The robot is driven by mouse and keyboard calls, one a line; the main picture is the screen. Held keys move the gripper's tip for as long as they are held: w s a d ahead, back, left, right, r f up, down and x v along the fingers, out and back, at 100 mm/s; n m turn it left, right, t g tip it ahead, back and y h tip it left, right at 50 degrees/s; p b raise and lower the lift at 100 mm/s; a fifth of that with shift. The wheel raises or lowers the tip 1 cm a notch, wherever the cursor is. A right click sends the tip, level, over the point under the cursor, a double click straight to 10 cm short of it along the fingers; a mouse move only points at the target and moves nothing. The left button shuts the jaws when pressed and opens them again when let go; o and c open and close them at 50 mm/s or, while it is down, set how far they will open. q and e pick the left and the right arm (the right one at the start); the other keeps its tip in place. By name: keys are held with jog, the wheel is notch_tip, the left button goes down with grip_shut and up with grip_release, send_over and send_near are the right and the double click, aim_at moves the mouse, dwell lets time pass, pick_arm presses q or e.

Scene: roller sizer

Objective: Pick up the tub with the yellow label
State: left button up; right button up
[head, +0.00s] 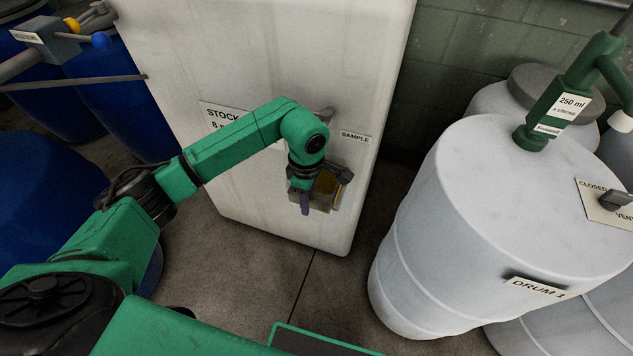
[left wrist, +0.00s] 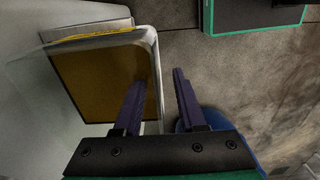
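The tub (left wrist: 148,42) is a small, pale, open-topped square container with amber-brown contents. A yellow strip shows along its far side in the left wrist view. In the head view the tub (head: 325,196) is at the front of the large white tank, below the SAMPLE plate, partly hidden by my left gripper. My left gripper (left wrist: 158,90) is open, its two dark fingers apart. In the left wrist view one finger overlaps the tub's inside and the other is beyond its right wall. Whether either touches the wall is unclear. My right gripper is not in view.
The white tank (head: 270,60) has a STOCK sign (head: 222,115) and a SAMPLE plate (head: 356,137). A white drum (head: 470,230) marked DRUM 1 stands at right with a green pump (head: 560,105). Blue drums (head: 45,185) stand at left. Bare floor (head: 310,285) lies between.

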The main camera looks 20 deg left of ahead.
pick_arm(q)
jog(key=shift+f, duration=0.6)
grip_shut()
jog(key=shift+w+r, duration=0.1)
dwell(0.8)
